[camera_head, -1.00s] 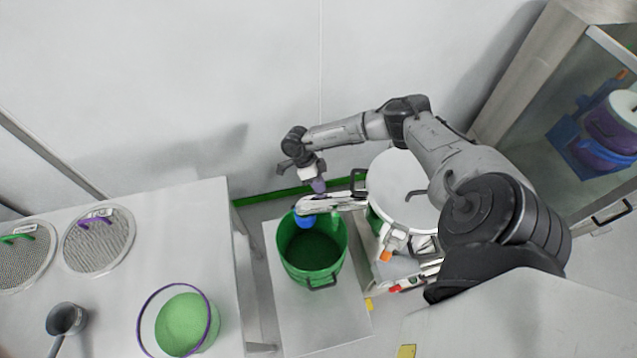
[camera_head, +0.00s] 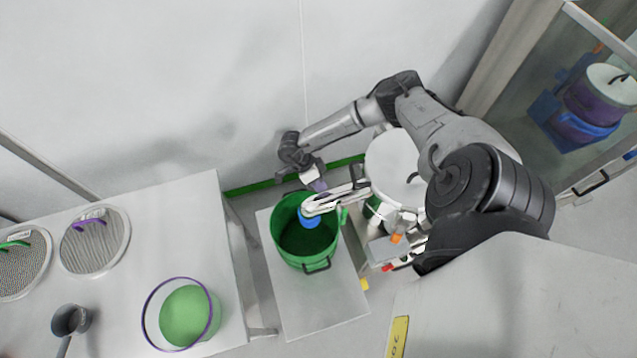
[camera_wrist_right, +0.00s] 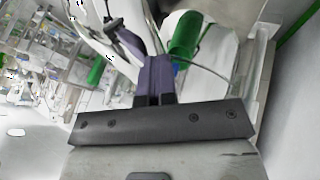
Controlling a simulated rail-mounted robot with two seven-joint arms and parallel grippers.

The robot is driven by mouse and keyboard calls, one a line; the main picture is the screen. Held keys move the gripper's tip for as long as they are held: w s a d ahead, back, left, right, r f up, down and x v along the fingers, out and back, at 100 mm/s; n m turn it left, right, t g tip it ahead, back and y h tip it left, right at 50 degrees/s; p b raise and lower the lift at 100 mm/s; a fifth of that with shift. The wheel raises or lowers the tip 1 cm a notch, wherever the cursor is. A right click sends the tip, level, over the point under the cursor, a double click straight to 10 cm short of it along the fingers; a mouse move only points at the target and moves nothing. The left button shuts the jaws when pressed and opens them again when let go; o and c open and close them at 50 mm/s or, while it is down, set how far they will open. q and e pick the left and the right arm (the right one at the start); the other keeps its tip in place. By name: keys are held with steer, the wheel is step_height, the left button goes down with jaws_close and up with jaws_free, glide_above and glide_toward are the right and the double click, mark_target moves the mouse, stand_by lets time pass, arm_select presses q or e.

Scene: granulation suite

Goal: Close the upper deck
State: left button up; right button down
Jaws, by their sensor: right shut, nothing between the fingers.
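The white deck machine with a round white lid (camera_head: 392,158) stands right of the middle in the head view. A long white part with a blue end (camera_head: 338,198) reaches left from it over a green bucket (camera_head: 290,245); I cannot tell if this is the upper deck. My right gripper (camera_head: 319,186) is shut and empty, with purple fingers pointing down beside this part; contact is unclear. In the right wrist view the shut fingers (camera_wrist_right: 154,80) are near white machine parts and a green tube (camera_wrist_right: 186,35). My left gripper is out of view.
The bucket stands on a low light platform (camera_head: 330,305). A table (camera_head: 110,300) at left holds two sieves, a scoop and a purple-rimmed container (camera_head: 185,315). A wall lies behind my right arm, and a glass-fronted cabinet (camera_head: 560,60) stands at right.

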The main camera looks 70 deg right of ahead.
steer(key=w+d+r+b, duration=0.2)
steer(key=w+d+r, duration=0.2)
steer(key=w+r, duration=0.3)
steer(key=shift+w+d+r+b, duration=0.25)
steer(key=shift+w+r+b, duration=0.15)
steer(key=shift+r, duration=0.65)
